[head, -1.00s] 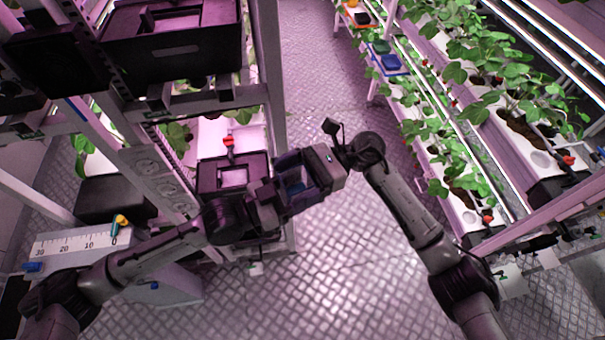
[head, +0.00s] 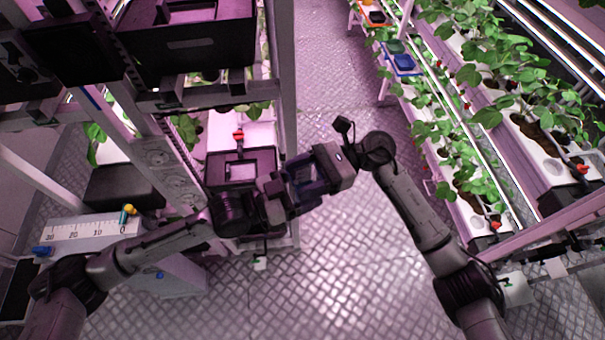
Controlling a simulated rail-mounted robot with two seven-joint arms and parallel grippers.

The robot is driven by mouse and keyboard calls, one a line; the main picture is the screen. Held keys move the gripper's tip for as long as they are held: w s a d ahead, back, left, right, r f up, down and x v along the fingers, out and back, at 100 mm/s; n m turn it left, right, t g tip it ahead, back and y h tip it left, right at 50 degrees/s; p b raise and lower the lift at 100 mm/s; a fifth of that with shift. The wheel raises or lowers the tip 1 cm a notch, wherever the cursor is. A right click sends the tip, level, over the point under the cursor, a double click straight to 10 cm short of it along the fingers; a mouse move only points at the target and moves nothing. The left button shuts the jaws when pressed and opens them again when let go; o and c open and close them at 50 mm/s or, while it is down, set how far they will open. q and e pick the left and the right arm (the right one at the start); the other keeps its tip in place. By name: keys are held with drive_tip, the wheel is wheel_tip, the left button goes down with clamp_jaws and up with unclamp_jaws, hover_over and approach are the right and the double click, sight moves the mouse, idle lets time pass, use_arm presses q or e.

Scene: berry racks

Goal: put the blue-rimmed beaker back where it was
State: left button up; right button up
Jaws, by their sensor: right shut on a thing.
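My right gripper (head: 306,183) is near the middle of the head view, its dark fingers pointing left. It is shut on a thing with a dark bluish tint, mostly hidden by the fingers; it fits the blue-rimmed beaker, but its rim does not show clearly. My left gripper (head: 268,203) is close to the right one, just to its left. Its fingers are dark and overlap other dark parts, so its opening cannot be told. I cannot make out whether the two grippers touch.
A rack with a black crate (head: 190,46) and a lower dark box (head: 240,170) stands left. A bench with a ruler scale (head: 92,229) and a yellow-topped item (head: 128,209) is lower left. Planted troughs with a blue tray (head: 403,63) stand right. Metal floor (head: 340,260) between is clear.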

use_arm(q)
drive_tip(key=shift+o, duration=1.4)
